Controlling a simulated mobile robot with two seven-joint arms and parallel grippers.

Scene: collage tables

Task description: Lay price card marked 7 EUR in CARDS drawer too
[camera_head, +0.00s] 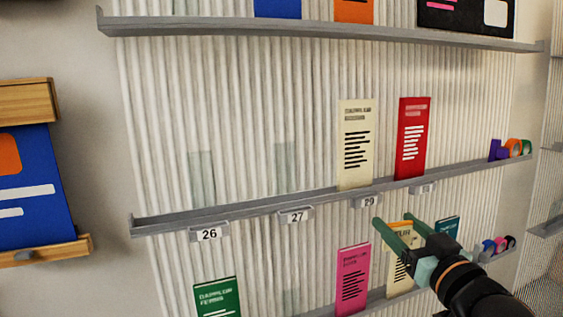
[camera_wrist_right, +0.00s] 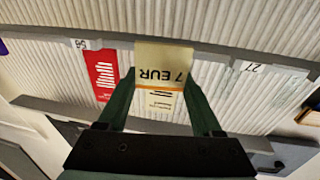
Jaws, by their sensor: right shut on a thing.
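My right gripper (camera_head: 393,220) is shut on the cream price card with an orange stripe (camera_head: 402,230), in front of the middle shelf. The card is partly hidden by the fingers in the head view. In the right wrist view the card (camera_wrist_right: 163,62) stands between the fingers and reads 7 EUR upside down. The CARDS drawer is not in view. My left gripper is not in view.
A ribbed wall carries a middle shelf (camera_head: 250,209) with a cream leaflet (camera_head: 355,145) and a red leaflet (camera_head: 412,140). Number tags 26 (camera_head: 209,234) and 27 (camera_head: 296,216) hang on its edge. Below stand a green leaflet (camera_head: 217,298) and a pink leaflet (camera_head: 352,280).

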